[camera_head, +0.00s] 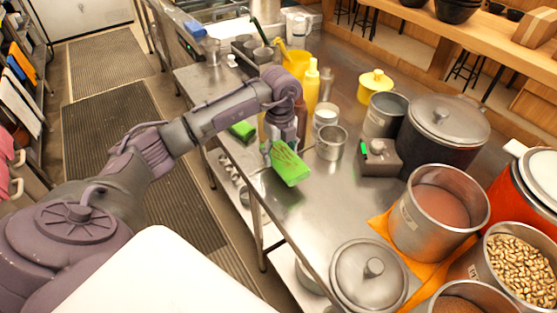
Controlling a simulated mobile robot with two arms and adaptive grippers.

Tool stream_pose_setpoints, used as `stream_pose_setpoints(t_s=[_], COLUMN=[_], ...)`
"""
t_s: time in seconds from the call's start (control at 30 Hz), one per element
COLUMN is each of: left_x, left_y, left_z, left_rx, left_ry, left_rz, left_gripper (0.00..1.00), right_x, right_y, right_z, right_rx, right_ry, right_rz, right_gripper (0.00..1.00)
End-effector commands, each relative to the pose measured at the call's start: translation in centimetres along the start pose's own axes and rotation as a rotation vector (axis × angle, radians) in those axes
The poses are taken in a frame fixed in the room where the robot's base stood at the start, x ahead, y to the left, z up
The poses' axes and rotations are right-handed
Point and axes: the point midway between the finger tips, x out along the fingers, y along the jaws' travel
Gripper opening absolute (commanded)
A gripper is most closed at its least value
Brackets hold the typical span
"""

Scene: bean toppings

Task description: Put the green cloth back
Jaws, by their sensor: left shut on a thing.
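My left gripper (279,148) points down over the near left part of the steel counter (312,208). It is shut on a bright green cloth (291,170), which hangs tilted at the fingertips beside the counter's left edge. I cannot tell whether the cloth touches the counter. A second green piece (242,130) lies on the counter behind my left wrist, to the left. My right gripper is out of view.
A steel cup (331,143) stands close right of the cloth. Yellow bottles (311,88) stand behind. Large pots, such as the lidded dark pot (443,133) and the pot of brown filling (438,208), crowd the right. Bare counter lies in front of the cloth.

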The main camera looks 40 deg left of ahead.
Motion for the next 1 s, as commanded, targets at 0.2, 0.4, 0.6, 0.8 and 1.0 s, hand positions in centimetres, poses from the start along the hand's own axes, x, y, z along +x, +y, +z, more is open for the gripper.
stream_pose_setpoints(t_s=[0.2,0.4,0.6,0.8,1.0], left_x=[1.7,4.2,4.5,4.9,4.8], left_y=[0.1,0.1,0.1,0.1,0.1], left_z=[0.6,0.6,0.7,0.7,0.6], left_rx=[0.001,0.0,0.001,0.0,0.0], left_ry=[0.002,0.001,-0.001,0.0,0.0], left_rz=[0.004,0.002,-0.001,0.0,0.0], left_gripper=[0.44,0.44,0.44,0.44,0.97], right_x=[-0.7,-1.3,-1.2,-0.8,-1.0], right_y=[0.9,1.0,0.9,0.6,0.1], right_z=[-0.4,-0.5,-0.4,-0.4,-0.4], right_rx=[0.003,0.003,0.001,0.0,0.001], right_ry=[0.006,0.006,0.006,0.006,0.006], right_rz=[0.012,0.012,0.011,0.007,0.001], right_gripper=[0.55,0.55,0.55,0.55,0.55])
